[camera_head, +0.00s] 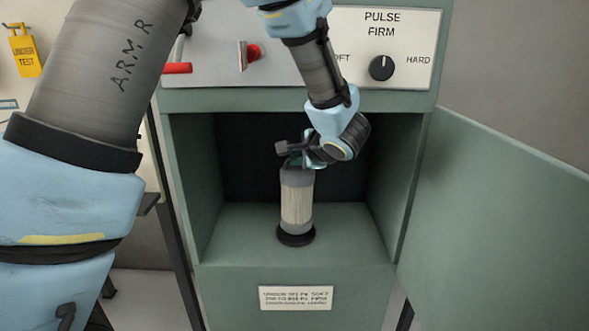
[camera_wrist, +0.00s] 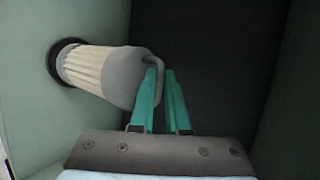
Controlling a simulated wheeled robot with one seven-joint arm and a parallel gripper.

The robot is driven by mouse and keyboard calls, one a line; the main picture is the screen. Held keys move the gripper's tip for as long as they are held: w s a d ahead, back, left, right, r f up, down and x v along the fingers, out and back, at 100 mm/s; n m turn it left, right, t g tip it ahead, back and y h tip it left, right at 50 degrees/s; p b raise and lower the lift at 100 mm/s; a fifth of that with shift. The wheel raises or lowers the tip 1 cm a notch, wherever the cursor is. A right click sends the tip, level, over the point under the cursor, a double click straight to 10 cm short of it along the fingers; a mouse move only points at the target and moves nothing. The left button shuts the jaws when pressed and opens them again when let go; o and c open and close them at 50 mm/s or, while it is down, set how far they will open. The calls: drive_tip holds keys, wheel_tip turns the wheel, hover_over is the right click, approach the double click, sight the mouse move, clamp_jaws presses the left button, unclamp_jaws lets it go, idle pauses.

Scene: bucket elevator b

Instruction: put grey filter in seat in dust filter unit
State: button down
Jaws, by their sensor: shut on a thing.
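The grey filter (camera_head: 297,203), with a pleated cream middle and grey end caps, stands upright inside the open compartment of the green dust filter unit (camera_head: 300,292). Its lower end is at the black round seat (camera_head: 296,238) on the compartment floor; I cannot tell how fully it is down in it. In the wrist view the filter (camera_wrist: 88,66) lies sideways with its far end at the black ring (camera_wrist: 62,63). My gripper (camera_head: 304,160) is at the filter's top, and its green fingers (camera_wrist: 162,85) are shut on the looped handle (camera_wrist: 152,63).
The compartment's side walls and top edge stand close around my arm. The unit's green door (camera_head: 510,215) hangs open at the right. Above are a black knob (camera_head: 381,67) and a red switch (camera_head: 252,53). Bare floor lies around the seat.

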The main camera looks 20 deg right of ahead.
sight(293, 170)
drive_tip(key=shift+w, duration=0.6)
drive_tip(key=shift+f, duration=1.75)
drive_tip(key=c, duration=0.9)
unclamp_jaws()
drive_tip(key=shift+s, duration=0.1)
drive_tip(key=v, duration=1.2)
